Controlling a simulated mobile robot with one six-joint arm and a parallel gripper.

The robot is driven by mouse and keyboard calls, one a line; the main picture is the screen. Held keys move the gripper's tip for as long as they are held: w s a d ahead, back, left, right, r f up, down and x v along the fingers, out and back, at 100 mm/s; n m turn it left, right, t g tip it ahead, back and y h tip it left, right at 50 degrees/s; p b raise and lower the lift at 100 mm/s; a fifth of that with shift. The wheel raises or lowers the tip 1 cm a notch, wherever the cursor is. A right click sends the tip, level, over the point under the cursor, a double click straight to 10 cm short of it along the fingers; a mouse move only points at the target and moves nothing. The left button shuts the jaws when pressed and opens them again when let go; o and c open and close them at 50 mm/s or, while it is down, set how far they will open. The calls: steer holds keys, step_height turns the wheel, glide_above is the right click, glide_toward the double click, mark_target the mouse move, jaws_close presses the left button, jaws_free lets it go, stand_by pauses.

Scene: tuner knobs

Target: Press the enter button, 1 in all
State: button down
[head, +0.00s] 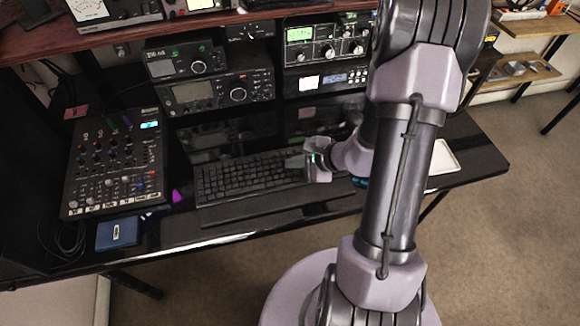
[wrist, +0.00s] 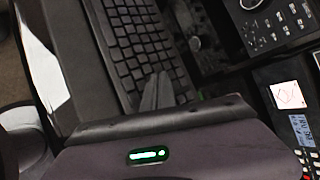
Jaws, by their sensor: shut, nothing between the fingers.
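The black keyboard (head: 245,178) lies on the glossy black desk, and it also shows in the wrist view (wrist: 135,45). My gripper (head: 300,161) is at the keyboard's right end in the head view. In the wrist view its fingertips (wrist: 157,85) are together with nothing between them, in front of the keys near that end. I cannot tell whether they touch a key or hover above. The enter button cannot be singled out: key labels are too small to read, and the fingers hide some keys.
A mixer (head: 115,160) stands left of the keyboard, with a blue box (head: 117,233) in front of it. Radio units (head: 220,92) stand behind the keyboard under a shelf (head: 200,32). A white pad (head: 443,157) lies to the right, partly behind my arm.

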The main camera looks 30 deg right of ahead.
mark_target(293, 170)
steer(key=shift+r, duration=0.65)
step_height(293, 170, up, 5)
steer(key=p, duration=0.4)
stand_by(0.4)
